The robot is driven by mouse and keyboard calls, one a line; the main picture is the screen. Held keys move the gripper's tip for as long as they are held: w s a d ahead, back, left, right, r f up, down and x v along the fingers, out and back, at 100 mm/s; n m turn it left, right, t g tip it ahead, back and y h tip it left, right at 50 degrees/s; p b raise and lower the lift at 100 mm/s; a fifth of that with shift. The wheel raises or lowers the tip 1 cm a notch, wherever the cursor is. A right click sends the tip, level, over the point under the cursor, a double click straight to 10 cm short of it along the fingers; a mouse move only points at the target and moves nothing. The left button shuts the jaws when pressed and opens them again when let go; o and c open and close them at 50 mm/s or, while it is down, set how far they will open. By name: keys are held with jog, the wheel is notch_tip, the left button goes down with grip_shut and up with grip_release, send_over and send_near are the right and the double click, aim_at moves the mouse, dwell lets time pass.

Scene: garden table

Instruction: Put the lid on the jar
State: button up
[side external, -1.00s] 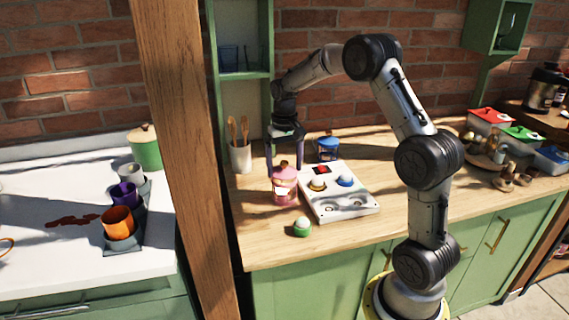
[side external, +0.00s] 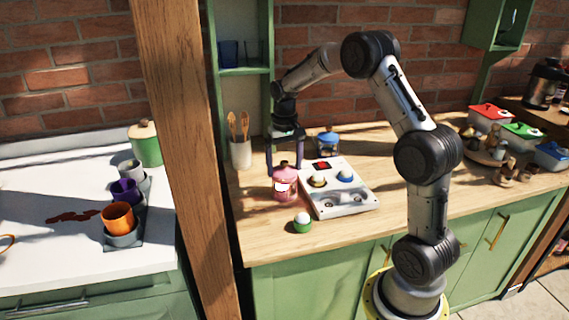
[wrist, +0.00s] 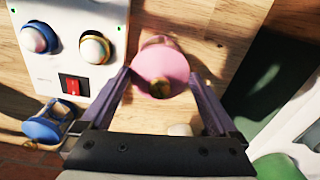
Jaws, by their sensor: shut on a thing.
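A pink jar (side external: 284,191) with a pale label stands on the wooden counter, left of the white box. The pink lid (side external: 285,171), with a brown knob, is right over the jar's mouth and looks level. I cannot tell whether it rests fully on the rim. My gripper (side external: 285,167) points down with a finger on each side of the lid, shut on it. In the wrist view the lid (wrist: 160,66) lies between my two fingertips and hides most of the jar below.
A white box (side external: 337,190) with domed knobs and a red switch stands close to the right. A blue lidded jar (side external: 328,144) is behind, a utensil cup (side external: 241,154) at the back left. A small green, white-topped item (side external: 302,224) is in front. A wooden post (side external: 180,160) stands left.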

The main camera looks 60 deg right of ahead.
aim_at(285, 162)
jog(key=shift+f, duration=0.3)
jog(key=o, duration=1.1)
notch_tip(285, 162, up, 13)
jog(key=s+a+r+n+t, duration=0.1)
jog(key=s+a+r, duration=0.1)
jog(key=a+r, duration=0.5)
jog(key=s+a+r+n+t, duration=0.2)
jog(key=s+a+r, duration=0.2)
jog(key=s+a, duration=0.4)
jog(key=s+a+f+n+t, duration=0.1)
jog(key=s+a+f, duration=0.1)
jog(key=s+f, duration=0.1)
jog(key=s+a+f+n, duration=0.1)
jog(key=s+f+n, duration=0.1)
jog(key=s+f, duration=0.2)
jog(key=s+a+f+n+t, duration=0.1)
jog(key=s+a+f, duration=0.1)
jog(key=s, duration=0.4)
jog(key=shift+s+a+f+n+t, duration=0.15)
jog(key=shift+s+a+f, duration=0.05)
jog(key=shift+f, duration=0.2)
jog(key=shift+s+a+f+n+t, duration=0.15)
jog(key=shift+s+f, duration=0.05)
jog(key=shift+f, duration=0.15)
